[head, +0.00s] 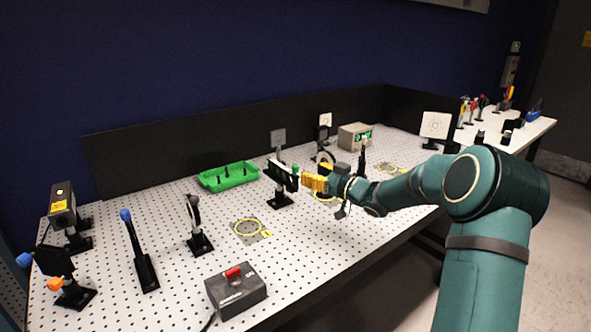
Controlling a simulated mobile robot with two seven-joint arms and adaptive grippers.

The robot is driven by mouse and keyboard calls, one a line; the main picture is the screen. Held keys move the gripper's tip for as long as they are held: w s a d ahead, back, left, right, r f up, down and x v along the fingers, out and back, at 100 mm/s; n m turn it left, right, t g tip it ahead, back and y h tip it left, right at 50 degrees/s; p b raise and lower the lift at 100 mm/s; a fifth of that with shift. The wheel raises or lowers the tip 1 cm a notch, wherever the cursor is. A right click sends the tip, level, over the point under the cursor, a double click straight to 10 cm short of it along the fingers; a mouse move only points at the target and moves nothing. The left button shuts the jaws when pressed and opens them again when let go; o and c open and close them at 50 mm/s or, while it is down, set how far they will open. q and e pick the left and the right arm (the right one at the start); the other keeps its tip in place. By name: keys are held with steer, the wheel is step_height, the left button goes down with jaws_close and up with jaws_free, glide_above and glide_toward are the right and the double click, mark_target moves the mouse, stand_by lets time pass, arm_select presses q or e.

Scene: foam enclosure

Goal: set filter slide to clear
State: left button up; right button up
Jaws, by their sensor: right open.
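What looks like the filter slide (281,174) is a black bar-shaped unit on a post with a black foot, near the middle of the perforated table in the head view. A small green tip (295,170) shows at its right end. My right gripper (308,181), with yellow fingers, is just right of the slide, close to the green tip. It is open; whether a finger touches the slide I cannot tell. The slide's settings are too small to read. My left gripper is not in view.
A green tray (229,176) lies behind and left of the slide. A black box with a red switch (235,289) stands at the front edge. Black mounts (197,222) stand at left, and a grey box (355,136) stands behind my right forearm. The table's front middle is clear.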

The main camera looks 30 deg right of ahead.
mark_target(298, 167)
steer(key=x, duration=0.7)
steer(key=shift+w+b, duration=0.2)
steer(key=shift+b, duration=0.15)
steer(key=shift+o, duration=0.3)
jaws_close()
